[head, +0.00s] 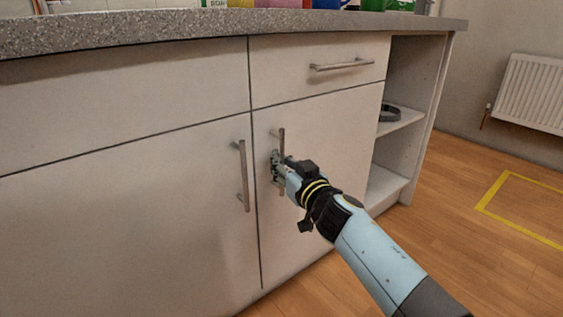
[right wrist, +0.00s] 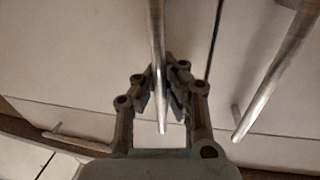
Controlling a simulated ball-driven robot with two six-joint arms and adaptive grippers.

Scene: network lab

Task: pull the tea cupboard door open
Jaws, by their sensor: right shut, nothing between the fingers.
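The white cupboard door (head: 340,132) on the right of the counter front looks closed, flush with its neighbour. Its upright metal bar handle (head: 281,135) is near its left edge. My right gripper (head: 278,166) is at this handle and covers its middle in the head view. In the right wrist view the same handle (right wrist: 157,40) runs lengthwise across the middle of the gripper (right wrist: 163,75), with a fingertip seen on either side. The gripper is shut with nothing held; whether it touches the bar I cannot tell. My left gripper is out of view.
A second door (head: 130,210) with its own bar handle (head: 243,176) adjoins on the left. A drawer (head: 300,70) with a level handle is above. Open shelves (head: 397,122) stand right, under the grey worktop (head: 180,24). Wooden floor (head: 455,200) lies clear at the right.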

